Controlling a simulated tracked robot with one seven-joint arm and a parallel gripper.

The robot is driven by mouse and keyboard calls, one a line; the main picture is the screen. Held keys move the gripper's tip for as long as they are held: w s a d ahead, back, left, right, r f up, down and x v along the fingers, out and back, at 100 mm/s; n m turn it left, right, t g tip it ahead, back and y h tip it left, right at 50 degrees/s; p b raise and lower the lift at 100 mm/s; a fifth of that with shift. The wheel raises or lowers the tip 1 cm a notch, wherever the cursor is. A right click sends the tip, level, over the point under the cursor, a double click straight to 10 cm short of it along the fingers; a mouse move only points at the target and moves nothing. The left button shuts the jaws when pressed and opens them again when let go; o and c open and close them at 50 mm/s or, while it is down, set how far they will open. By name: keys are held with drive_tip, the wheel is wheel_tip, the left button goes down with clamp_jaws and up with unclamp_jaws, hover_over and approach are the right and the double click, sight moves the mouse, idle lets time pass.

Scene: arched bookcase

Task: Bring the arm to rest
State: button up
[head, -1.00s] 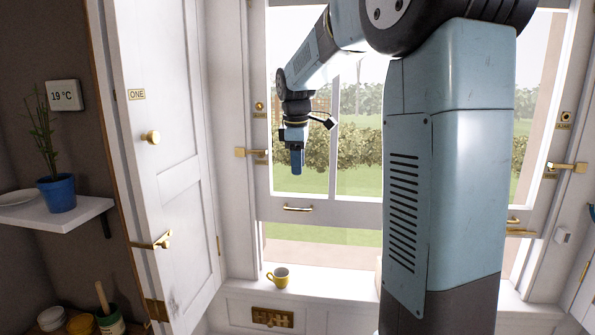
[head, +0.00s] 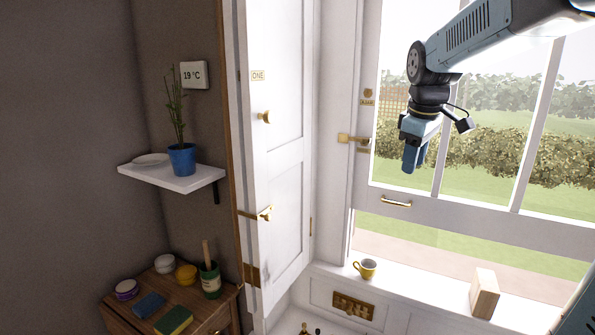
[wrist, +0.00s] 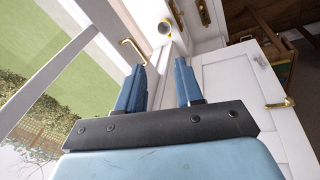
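My gripper (head: 413,160) hangs from my raised arm at the upper right of the head view, pointing down in front of the window (head: 480,120). It is apart from the window handle (head: 397,202) and well above the yellow mug (head: 366,268) on the sill. In the wrist view my gripper (wrist: 160,70) has its two blue fingers apart, with nothing between them. The fingers look clear of everything around them.
A white door (head: 278,150) marked ONE stands left of the window. A wooden block (head: 485,293) stands on the sill. A shelf (head: 200,182) holds a blue-potted plant (head: 181,158). Below it, a wooden cabinet (head: 120,312) carries jars and sponges. Air around my gripper looks free.

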drive_tip(key=s+a+f+m+t, duration=0.1)
drive_tip(key=s+m, duration=0.3)
drive_tip(key=s, duration=0.6)
drive_tip(key=s+a+f+m+t, duration=0.1)
drive_tip(key=s+f+m, duration=0.3)
drive_tip(key=s, duration=0.6)
drive_tip(key=shift+s+a+f+m+t+y, duration=0.25)
drive_tip(key=shift+s+a+m+t+y, duration=0.05)
drive_tip(key=shift+a, duration=0.1)
